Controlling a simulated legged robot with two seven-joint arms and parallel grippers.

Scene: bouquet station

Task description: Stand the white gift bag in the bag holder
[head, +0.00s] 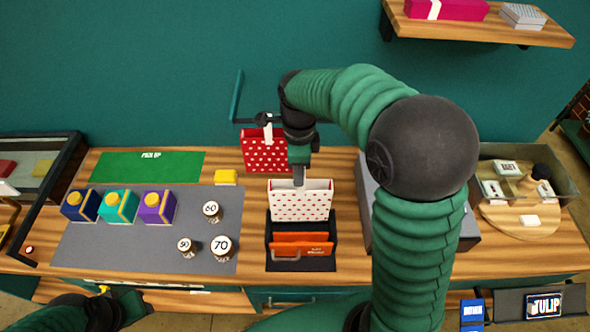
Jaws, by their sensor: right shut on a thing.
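The white gift bag (302,202) with red dots is upright near the middle of the table. My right gripper (299,180) comes down from above and is shut on its upper edge. The bag's lower part is at the rear slot of the black bag holder (272,228). I cannot tell whether its base rests on the holder's floor. An orange bag (303,240) stands in the holder's front slot. My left gripper (120,300) is low at the front left, partly in view, away from the bag; its jaws are unclear.
A red dotted bag (264,155) stands just behind the white one. To the left, a grey mat (85,245) bears several colored boxes and numbered weights. A green mat (148,165) lies behind it. A round wooden board (515,222) is at right.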

